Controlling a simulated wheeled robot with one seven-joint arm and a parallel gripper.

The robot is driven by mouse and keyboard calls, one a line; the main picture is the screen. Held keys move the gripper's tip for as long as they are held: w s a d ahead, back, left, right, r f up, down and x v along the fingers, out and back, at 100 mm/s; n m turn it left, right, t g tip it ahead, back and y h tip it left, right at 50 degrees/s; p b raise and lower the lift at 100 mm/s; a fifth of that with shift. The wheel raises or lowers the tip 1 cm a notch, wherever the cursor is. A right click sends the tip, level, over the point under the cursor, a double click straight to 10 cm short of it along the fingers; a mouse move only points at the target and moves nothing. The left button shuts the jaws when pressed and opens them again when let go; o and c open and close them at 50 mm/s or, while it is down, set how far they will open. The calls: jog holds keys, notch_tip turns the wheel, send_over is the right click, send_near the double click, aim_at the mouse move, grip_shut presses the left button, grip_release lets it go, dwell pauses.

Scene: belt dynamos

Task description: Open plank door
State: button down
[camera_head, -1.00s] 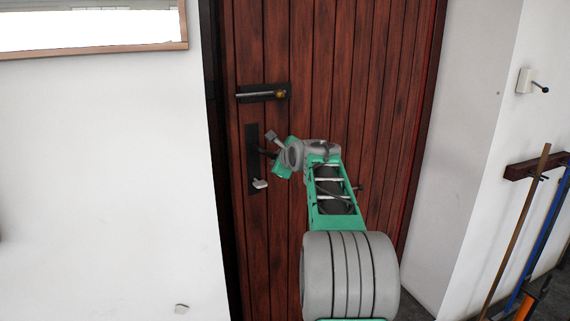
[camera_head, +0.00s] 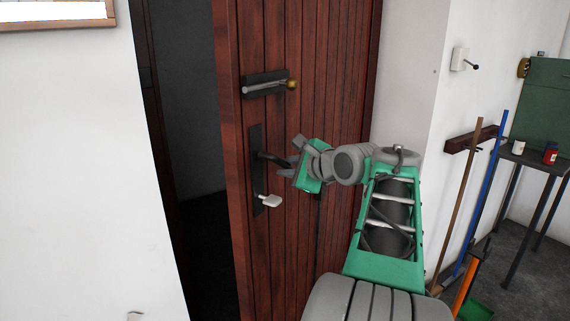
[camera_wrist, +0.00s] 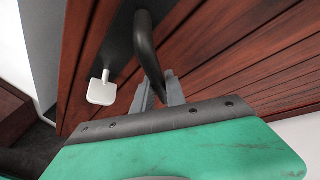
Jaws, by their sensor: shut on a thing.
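The brown plank door (camera_head: 300,110) stands ajar in the head view, with a dark gap along its left edge. A black handle (camera_head: 270,158) sits on a dark plate (camera_head: 256,150) near that edge; in the wrist view the handle (camera_wrist: 150,55) curves out from the door. My gripper (camera_head: 293,160) is shut on the handle, its grey fingers around the bar's lower part in the wrist view (camera_wrist: 160,92). A white key-like tab (camera_head: 268,199) sticks out below the handle. A bolt (camera_head: 268,86) with a brass knob is above it, its rod not reaching past the door edge.
A dark opening (camera_head: 195,150) shows left of the door, beside the white wall (camera_head: 75,150). On the right are a wall switch (camera_head: 460,59), long-handled tools on a rack (camera_head: 472,139), and a table (camera_head: 540,160) with small cans.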

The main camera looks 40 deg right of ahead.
jog(key=shift+w+a, duration=0.2)
jog(key=c, duration=1.4)
grip_release()
jog(key=shift+s, duration=0.15)
jog(key=shift+o, duration=0.2)
jog(key=shift+d, duration=0.1)
